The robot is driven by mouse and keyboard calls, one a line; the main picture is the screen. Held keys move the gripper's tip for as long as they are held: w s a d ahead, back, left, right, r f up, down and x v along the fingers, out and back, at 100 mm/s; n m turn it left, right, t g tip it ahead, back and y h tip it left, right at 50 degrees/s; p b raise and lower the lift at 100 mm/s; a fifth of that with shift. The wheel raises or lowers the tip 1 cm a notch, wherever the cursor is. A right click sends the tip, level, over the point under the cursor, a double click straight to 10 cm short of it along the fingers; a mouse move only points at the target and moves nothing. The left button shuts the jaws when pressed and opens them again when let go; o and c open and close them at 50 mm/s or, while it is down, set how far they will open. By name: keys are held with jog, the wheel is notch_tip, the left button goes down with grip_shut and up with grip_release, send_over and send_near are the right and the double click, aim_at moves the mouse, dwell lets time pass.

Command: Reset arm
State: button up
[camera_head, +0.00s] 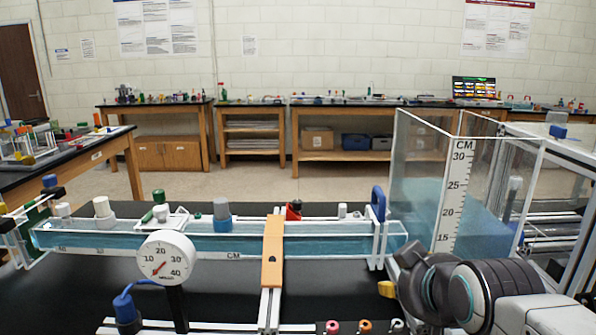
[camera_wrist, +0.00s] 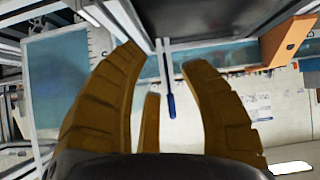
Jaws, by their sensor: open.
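My arm (camera_head: 470,290) is at the lower right of the head view, in front of the clear tank. Only a small yellow part of my gripper (camera_head: 387,289) shows there. In the wrist view my gripper (camera_wrist: 160,62) has its brown, ridged fingers spread wide with nothing held between them. A blue handle (camera_wrist: 171,105) on a pale bar shows beyond the gap between the fingers. Whether the fingers touch anything cannot be told.
The clear tank (camera_head: 420,170) with a centimetre scale stands close behind my arm. A long water channel (camera_head: 330,243) with a round gauge (camera_head: 166,258), an orange bar (camera_head: 272,252) and a blue handle (camera_head: 378,203) lies left. Small coloured parts (camera_head: 365,326) sit at the front edge.

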jog(key=s+f+m+g+p, duration=0.1)
jog(key=s+g+p, duration=0.6)
jog(key=s+p, duration=0.4)
jog(key=shift+s+f, duration=0.15)
jog(key=shift+s, duration=3.2)
